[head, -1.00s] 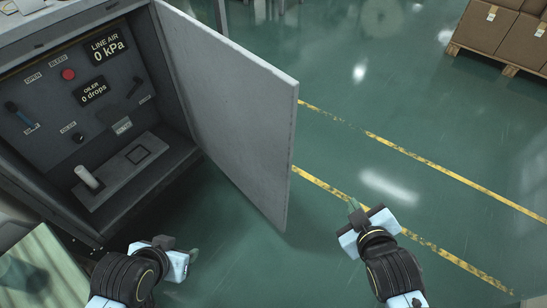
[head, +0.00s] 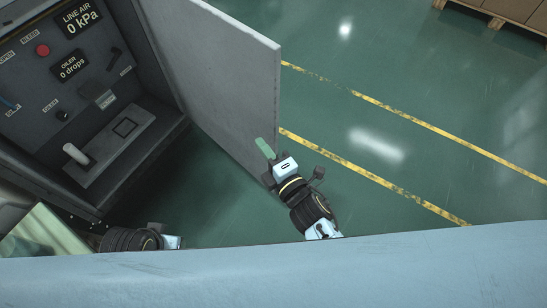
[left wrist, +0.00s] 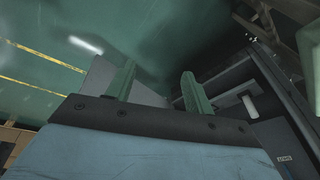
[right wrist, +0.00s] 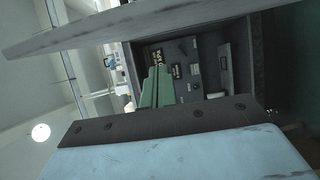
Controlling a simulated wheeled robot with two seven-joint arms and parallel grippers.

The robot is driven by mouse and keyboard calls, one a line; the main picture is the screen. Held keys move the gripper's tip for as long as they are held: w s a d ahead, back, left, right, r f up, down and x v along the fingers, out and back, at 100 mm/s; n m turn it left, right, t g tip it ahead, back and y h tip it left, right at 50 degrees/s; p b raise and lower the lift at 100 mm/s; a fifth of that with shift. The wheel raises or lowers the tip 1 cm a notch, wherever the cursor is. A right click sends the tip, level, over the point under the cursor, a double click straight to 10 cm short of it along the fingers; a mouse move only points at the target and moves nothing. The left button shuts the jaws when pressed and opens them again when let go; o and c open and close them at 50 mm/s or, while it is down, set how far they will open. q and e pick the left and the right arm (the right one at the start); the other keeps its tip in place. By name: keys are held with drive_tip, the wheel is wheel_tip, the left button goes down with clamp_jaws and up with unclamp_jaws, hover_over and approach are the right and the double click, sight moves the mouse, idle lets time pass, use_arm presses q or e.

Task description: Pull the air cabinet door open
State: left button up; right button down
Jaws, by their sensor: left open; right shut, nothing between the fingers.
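The air cabinet door (head: 225,75) is a grey panel standing wide open to the right of the cabinet (head: 165,140). My right gripper (head: 265,148) is shut and empty, its green fingers at the door's lower free edge; whether they touch it I cannot tell. In the right wrist view its closed fingers (right wrist: 157,88) show below the door's edge (right wrist: 150,22), with the cabinet interior behind. My left gripper is low in front of the cabinet; in the left wrist view its two green fingers (left wrist: 156,88) are apart with nothing between them.
Inside the cabinet are a line air display (head: 80,18), an oiler display (head: 70,66), a red button (head: 42,50) and a white cylinder (head: 75,153). Green floor with yellow lines is clear right of the door.

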sight(267, 127)
use_arm(q)
drive_tip(key=r, duration=0.2)
drive_tip(key=d+r+b, duration=0.1)
drive_tip(key=shift+s+d+r, duration=0.1)
drive_tip(key=shift+d+r, duration=0.05)
drive_tip(key=shift+r, duration=0.2)
use_arm(e)
drive_tip(key=w, duration=0.4)
drive_tip(key=w+d, duration=0.1)
drive_tip(key=w, duration=0.1)
drive_tip(key=shift+w, duration=0.15)
drive_tip(key=shift+d, duration=0.1)
